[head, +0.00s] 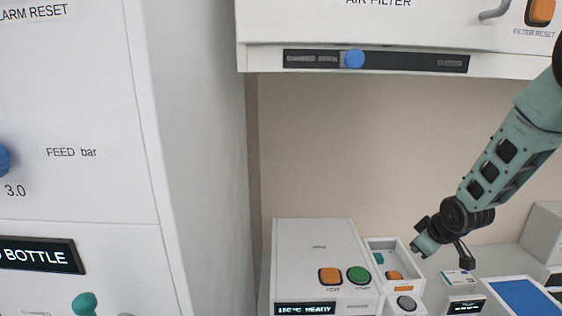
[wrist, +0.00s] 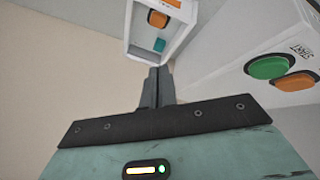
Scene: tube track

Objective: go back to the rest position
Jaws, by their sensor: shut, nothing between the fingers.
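My gripper (wrist: 160,72) is shut and empty. Its dark grey fingers lie together in the wrist view. In the head view, my teal and dark arm comes down from the upper right, and the gripper end (head: 417,250) hangs by the right side of a small white open tray (head: 377,242). The fingertips are small there. In the wrist view the fingers point toward the tray's wall (wrist: 129,28); I cannot tell whether they touch it. No marker for a rest position shows.
Left of the tray stands a white box (head: 305,240) with orange and green buttons. A small display unit (head: 463,290) and a blue-topped tray (head: 525,295) stand to the right. An air filter cabinet (head: 400,30) overhangs above. A tall white panel (head: 80,110) fills the left.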

